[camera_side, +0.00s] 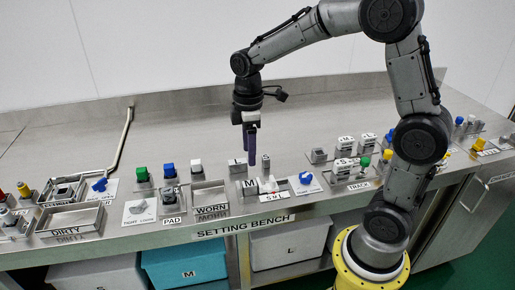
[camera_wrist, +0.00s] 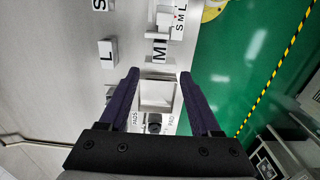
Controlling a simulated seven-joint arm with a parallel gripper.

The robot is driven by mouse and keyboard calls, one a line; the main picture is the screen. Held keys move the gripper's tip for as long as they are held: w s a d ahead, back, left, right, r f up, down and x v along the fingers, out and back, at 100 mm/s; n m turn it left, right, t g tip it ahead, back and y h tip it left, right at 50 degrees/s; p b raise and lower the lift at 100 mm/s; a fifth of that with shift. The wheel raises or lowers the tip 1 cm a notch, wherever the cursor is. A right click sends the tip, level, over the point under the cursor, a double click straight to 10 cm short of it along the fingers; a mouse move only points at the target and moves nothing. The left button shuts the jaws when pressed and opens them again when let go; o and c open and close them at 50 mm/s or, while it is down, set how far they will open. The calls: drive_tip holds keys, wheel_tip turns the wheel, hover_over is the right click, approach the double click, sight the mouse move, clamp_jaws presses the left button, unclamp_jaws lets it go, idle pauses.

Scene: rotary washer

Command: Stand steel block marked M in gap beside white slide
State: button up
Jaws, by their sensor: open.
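The steel block marked M (camera_side: 250,188) stands on the bench just left of the white slide (camera_side: 268,185), by the S M L scale. In the wrist view, the M block (camera_wrist: 160,50) shows its letter up, in line with the white slide (camera_wrist: 165,16); I cannot tell how deeply it sits. Block L (camera_side: 237,166) stands behind and left of M, and block S (camera_wrist: 99,5) is partly cut off in the wrist view. My gripper (camera_side: 250,155) is open and empty above the bench, behind M. In the wrist view, its fingertips (camera_wrist: 159,73) have nothing between them.
The WORN tray (camera_side: 210,210) lies left of M, with PAD blocks and coloured knobs beyond it. A blue knob on a white plate (camera_side: 305,180) is right of the slide. TRACK fixtures (camera_side: 343,170) stand further right. The bench behind the blocks is largely clear.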

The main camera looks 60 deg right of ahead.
drive_tip(key=s+a+r+m+t, duration=0.2)
drive_tip(key=s+r+m, duration=0.1)
drive_tip(key=s, duration=0.6)
drive_tip(key=s+a+r+m+t, duration=0.2)
drive_tip(key=s+m, duration=0.4)
drive_tip(key=s, duration=0.3)
wheel_tip(320, 180, up, 2)
drive_tip(key=shift+s+r+t, duration=0.15)
drive_tip(key=shift+s+t, duration=0.25)
drive_tip(key=shift+t, duration=0.4)
